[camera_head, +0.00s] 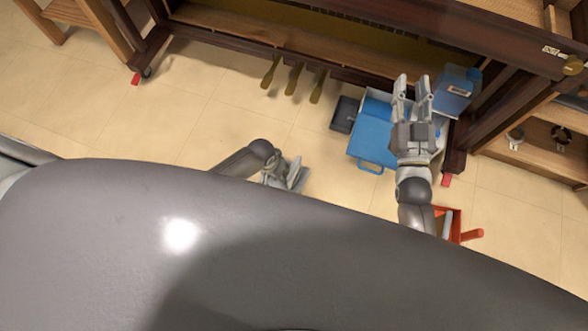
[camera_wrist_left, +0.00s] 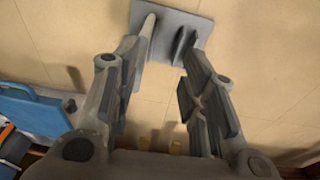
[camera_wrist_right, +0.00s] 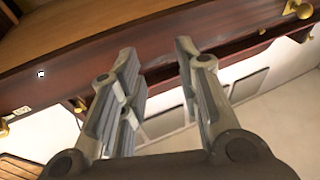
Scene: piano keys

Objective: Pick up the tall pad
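A flat grey rectangular plate (camera_wrist_left: 205,30), which may be the tall pad, is just beyond the fingertips of my left gripper (camera_wrist_left: 165,38) in the left wrist view. The two fingers are apart and cover part of the plate; I cannot tell if they touch it. In the head view my left gripper (camera_head: 289,172) is low near the floor, with the plate (camera_head: 303,184) beside it. My right gripper (camera_head: 412,88) is open and empty, in front of the piano. In the right wrist view its fingers (camera_wrist_right: 157,52) are apart with nothing between them.
A blue open toolbox (camera_head: 370,150), a dark box (camera_head: 345,114) and a blue jug (camera_head: 456,92) stand below the piano (camera_head: 400,22). Brass pedals (camera_head: 294,78) hang at its middle. A red stand (camera_head: 470,235) is by my right arm.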

